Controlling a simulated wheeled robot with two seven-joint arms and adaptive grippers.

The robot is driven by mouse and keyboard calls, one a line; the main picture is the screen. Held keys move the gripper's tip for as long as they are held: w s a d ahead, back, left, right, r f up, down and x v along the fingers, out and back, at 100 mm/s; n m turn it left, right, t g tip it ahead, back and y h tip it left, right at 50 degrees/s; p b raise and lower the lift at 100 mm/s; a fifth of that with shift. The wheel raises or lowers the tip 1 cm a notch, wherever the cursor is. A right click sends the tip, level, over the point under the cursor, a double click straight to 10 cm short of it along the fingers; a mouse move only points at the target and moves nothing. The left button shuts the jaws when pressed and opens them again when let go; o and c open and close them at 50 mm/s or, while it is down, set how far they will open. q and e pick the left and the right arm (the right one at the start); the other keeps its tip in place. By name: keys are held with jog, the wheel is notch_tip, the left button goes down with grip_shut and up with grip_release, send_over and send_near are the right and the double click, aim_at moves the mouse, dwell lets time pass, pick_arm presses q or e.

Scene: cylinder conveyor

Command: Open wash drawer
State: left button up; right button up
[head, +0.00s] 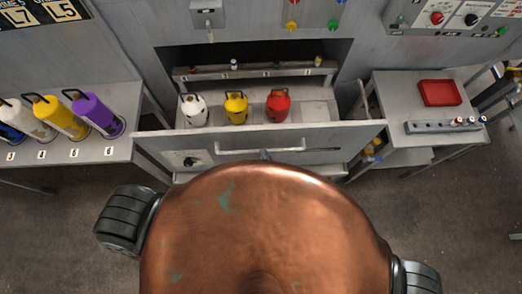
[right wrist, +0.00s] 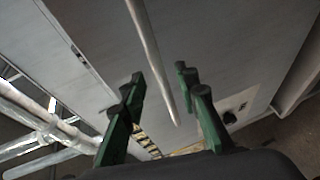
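The wash drawer (head: 340,136) is a wide grey drawer, and its front panel stands out from the cabinet. Behind the panel are small white (head: 194,110), yellow (head: 236,108) and red (head: 279,107) canisters. A pale bar handle (head: 262,147) runs across the front. In the right wrist view, the open green fingers of my right gripper (right wrist: 160,78) stand on either side of the handle (right wrist: 147,45), with gaps showing. My left gripper is not in view.
A left table (head: 90,150) holds several tall cylinders, including a purple one (head: 98,114). A right table (head: 400,157) holds a red tray (head: 440,93) and a rack with small vials (head: 440,126). A shelf (head: 255,71) crosses the cabinet recess.

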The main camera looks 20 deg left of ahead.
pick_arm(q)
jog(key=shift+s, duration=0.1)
pick_arm(e)
jog(key=v, duration=0.8)
jog(key=shift+f, duration=0.1)
